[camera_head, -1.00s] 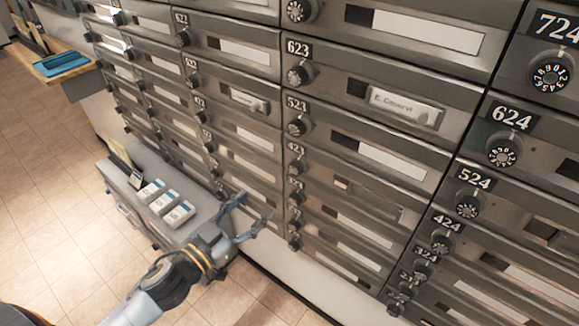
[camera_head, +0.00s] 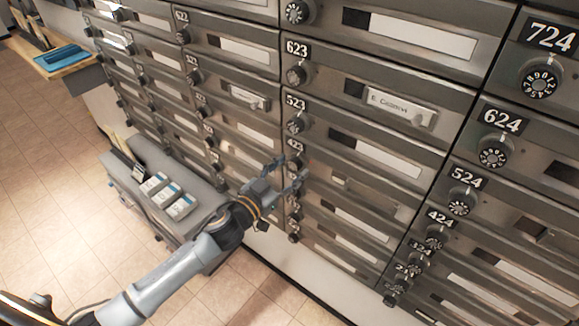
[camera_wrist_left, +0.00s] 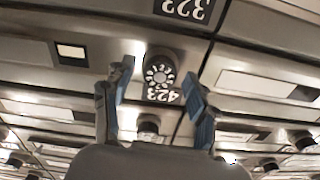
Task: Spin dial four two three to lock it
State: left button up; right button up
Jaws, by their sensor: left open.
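The dial of box 423 (camera_wrist_left: 160,74) shows in the left wrist view as a black round knob with white numerals. Its label 423 (camera_wrist_left: 161,97) appears upside down just below it. In the head view the 423 label (camera_head: 296,146) is in the middle column, under 523. My left gripper (camera_head: 291,168) is open and empty close in front of that column. In the left wrist view the blue-grey fingers of my left gripper (camera_wrist_left: 158,82) lie to either side of the dial, apart from it. I cannot tell the remaining depth gap. My right gripper is not in view.
Metal mailboxes with similar dials surround it, including dial 523 (camera_head: 296,124) above and dial 424 (camera_head: 435,238) at the right. A grey cabinet (camera_head: 200,200) with small white boxes (camera_head: 168,197) stands left, near my forearm. Tiled floor (camera_head: 60,200) is clear at the left.

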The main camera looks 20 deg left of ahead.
pick_arm(q)
jog(key=shift+w+d, duration=0.1)
jog(key=shift+w, duration=0.05)
jog(key=shift+c, duration=0.4)
jog(key=c, duration=1.1)
